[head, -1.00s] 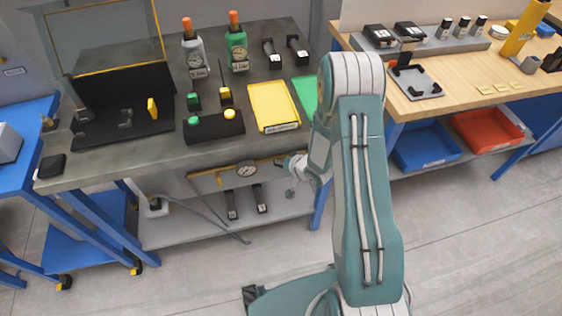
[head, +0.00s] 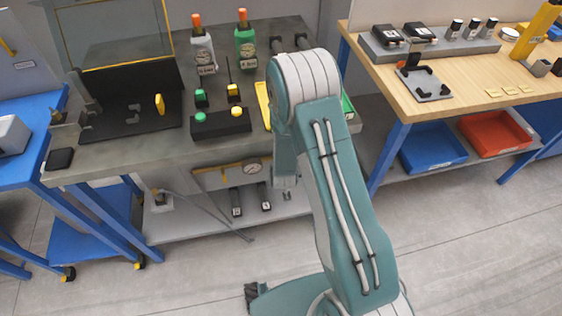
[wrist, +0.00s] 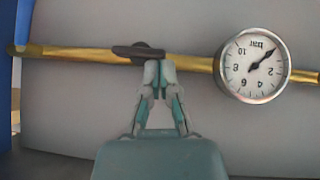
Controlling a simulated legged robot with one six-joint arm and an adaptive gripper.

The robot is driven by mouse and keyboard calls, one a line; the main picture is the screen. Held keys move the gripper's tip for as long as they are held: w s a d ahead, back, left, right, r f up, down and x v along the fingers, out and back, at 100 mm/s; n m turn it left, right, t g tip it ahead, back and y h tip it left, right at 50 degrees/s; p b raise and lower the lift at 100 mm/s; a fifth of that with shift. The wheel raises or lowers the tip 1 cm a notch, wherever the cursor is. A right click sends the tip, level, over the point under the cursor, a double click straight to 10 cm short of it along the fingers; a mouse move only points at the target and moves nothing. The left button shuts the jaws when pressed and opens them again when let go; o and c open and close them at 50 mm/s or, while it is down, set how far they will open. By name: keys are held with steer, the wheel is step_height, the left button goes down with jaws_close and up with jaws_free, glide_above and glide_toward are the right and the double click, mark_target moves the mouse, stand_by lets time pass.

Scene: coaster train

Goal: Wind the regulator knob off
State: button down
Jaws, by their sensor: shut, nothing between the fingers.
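The regulator knob (wrist: 138,51) is a dark, flat handle on the brass pipe (wrist: 80,54) in the wrist view. A round white pressure gauge (wrist: 254,66) marked "bar" sits on the same pipe to its right, its dial upside down. The gauge also shows under the grey bench in the head view (head: 253,166). My gripper (wrist: 158,66) is shut and empty, its fingertips together at the knob's lower right edge. I cannot tell whether they touch it. In the head view my arm hides the knob, and the fingers cannot be made out.
The grey bench (head: 110,157) overhangs the pipe, with a control box (head: 221,124) near its front edge. Below is a shelf (head: 195,226) with dark cylinders. A wooden table (head: 455,95) stands to the right. The floor in front is clear.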

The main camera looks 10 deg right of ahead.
steer(key=shift+a+f+n+t+h, duration=0.25)
steer(key=shift+f+n+h, duration=0.25)
steer(key=shift+n+h, duration=0.65)
steer(key=shift+a+f+n+t+h, duration=0.1)
steer(key=shift+f+n+t+h, duration=0.4)
steer(key=shift+h, duration=1.15)
steer(key=shift+a+f+n+t+h, duration=0.2)
steer(key=shift+f+n+h, duration=0.25)
steer(key=shift+n+h, duration=0.75)
steer(key=shift+f+h, duration=0.1)
steer(key=shift+h, duration=0.3)
steer(key=shift+d+f+n+t+h, duration=0.15)
steer(key=shift+f+n+t+h, duration=0.25)
steer(key=shift+n+t+h, duration=0.45)
steer(key=shift+r+h, duration=0.15)
steer(key=shift+h, duration=0.1)
